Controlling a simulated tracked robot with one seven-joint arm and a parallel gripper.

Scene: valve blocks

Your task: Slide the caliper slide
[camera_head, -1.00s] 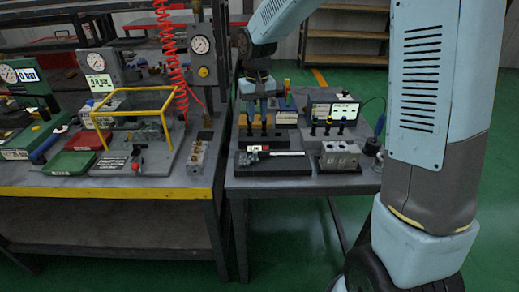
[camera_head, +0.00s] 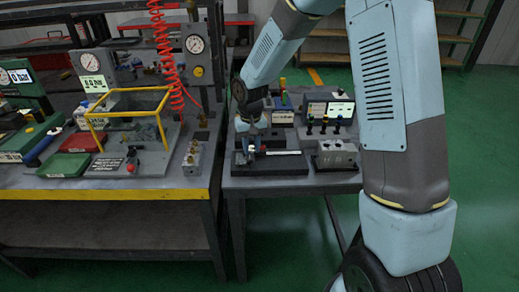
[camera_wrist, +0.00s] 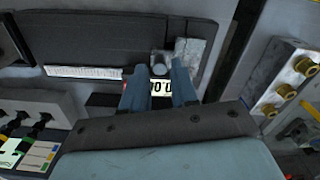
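The caliper lies on a black base (camera_head: 280,169) on the right-hand bench. Its pale scale bar (camera_head: 284,153) runs to the right, and it also shows in the wrist view (camera_wrist: 85,72). In the wrist view a small display with digits (camera_wrist: 161,88) shows between the fingers of my gripper (camera_wrist: 159,68). A grey knob-like part sits between the fingertips, and grey metal jaws (camera_wrist: 190,50) lie just right of it. The fingers stand apart, one each side of that part. I cannot tell whether they touch it. In the head view my gripper (camera_head: 250,147) is over the base's left end.
A grey metal block (camera_head: 336,154) stands right of the base, with dark-handled pins behind it. A block with brass fittings (camera_wrist: 290,80) lies at right in the wrist view. The left bench holds a yellow frame (camera_head: 128,112) and gauges. Green floor is clear in front.

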